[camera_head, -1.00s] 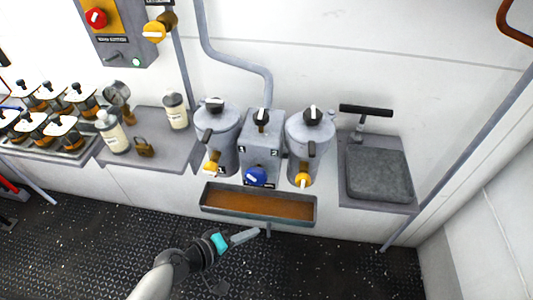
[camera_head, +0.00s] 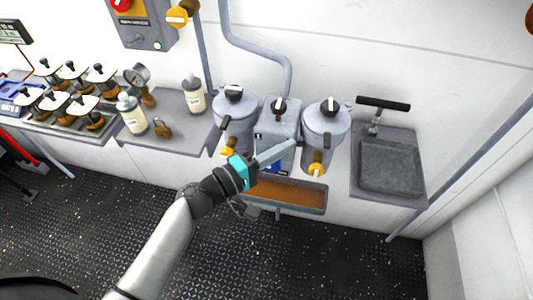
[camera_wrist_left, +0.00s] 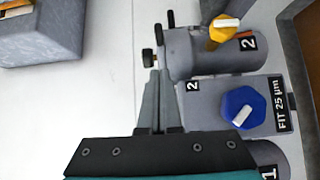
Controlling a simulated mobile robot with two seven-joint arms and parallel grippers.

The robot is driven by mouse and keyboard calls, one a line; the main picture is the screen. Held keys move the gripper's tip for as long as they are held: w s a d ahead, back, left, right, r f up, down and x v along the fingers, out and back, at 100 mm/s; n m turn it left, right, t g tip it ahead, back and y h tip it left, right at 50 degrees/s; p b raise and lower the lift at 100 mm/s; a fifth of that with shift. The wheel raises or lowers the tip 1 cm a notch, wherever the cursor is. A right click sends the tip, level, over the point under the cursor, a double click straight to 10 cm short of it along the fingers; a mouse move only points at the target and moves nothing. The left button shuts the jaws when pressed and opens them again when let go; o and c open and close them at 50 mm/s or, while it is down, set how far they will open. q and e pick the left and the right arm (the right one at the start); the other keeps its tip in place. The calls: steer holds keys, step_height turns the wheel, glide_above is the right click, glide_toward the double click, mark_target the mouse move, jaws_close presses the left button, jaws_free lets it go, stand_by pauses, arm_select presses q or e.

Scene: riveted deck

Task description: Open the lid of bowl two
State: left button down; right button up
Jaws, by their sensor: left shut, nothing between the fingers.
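Bowl two is the right grey vessel (camera_head: 322,140), with a yellow knob at its lower front and a dark latch on its side. Its lid (camera_head: 312,113) is shut and has a black knob with a white mark on top. In the left wrist view bowl two (camera_wrist_left: 190,50), marked 2, lies sideways. My left gripper (camera_head: 296,144) is shut and empty, with its fingertips in front of the middle box, just left of bowl two. In the left wrist view the fingertips (camera_wrist_left: 158,75) appear near a small black knob on bowl two; contact cannot be told. My right gripper is not in view.
The middle box (camera_head: 280,118) and a matching left vessel (camera_head: 235,107) stand beside bowl two. A trough (camera_head: 310,205) of brown liquid hangs below. A dark square basin (camera_head: 390,167) is to the right.

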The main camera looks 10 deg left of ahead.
mark_target(324, 139)
arm_select(q)
steer(key=d, duration=0.1)
steer(key=w+d, duration=0.1)
steer(key=d, duration=0.1)
steer(key=d+p, duration=0.1)
steer(key=shift+w+d, duration=0.3)
steer(key=shift+w, duration=0.1)
steer(key=shift+d, duration=0.4)
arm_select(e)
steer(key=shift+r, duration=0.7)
arm_select(q)
steer(key=shift+d+f, duration=0.1)
